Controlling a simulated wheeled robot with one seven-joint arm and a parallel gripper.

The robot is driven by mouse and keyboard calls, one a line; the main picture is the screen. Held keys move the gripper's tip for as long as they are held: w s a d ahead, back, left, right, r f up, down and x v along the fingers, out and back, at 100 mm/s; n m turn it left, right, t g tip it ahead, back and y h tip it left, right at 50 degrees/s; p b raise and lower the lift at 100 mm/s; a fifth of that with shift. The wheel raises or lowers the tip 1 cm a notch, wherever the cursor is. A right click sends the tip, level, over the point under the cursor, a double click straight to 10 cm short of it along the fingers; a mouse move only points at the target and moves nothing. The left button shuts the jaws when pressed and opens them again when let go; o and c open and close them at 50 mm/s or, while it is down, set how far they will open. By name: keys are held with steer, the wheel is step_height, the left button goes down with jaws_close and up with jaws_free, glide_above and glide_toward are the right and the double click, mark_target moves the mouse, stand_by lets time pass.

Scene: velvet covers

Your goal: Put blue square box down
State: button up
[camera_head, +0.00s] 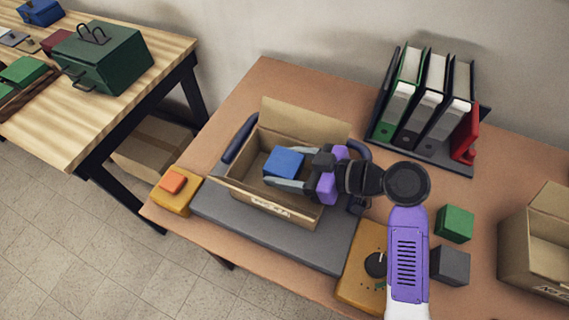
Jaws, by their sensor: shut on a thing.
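The blue square box (284,162) is inside or just above the open cardboard box (272,206), towards its left part. My gripper (284,172) reaches in from the right and is shut on the blue box. The gripper's fingers show along the near side and the right side of the blue box. I cannot tell whether the blue box touches the cardboard box's floor. The cardboard box stands on a grey slab (335,244) on the brown table (265,85), and its back flap is raised.
An orange block (173,180) sits on a yellow base at the left table edge. Several binders (430,100) stand at the back right. A green cube (455,223), a grey cube (449,265) and another cardboard box (530,245) are at the right. A wooden table (160,45) stands at the left.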

steer(key=shift+f, duration=0.1)
steer(key=shift+f+b, duration=0.35)
steer(key=shift+b, duration=0.15)
steer(key=shift+f, duration=0.15)
steer(key=o, duration=1.4)
steer(key=shift+o, duration=0.2)
steer(key=shift+r+p, duration=0.5)
steer(key=shift+r, duration=0.1)
steer(key=shift+d+r, duration=0.2)
steer(key=shift+d, duration=0.05)
steer(key=b+v, duration=0.1)
steer(key=v, duration=1)
steer(key=shift+s+d, duration=0.2)
steer(key=shift+r, duration=0.1)
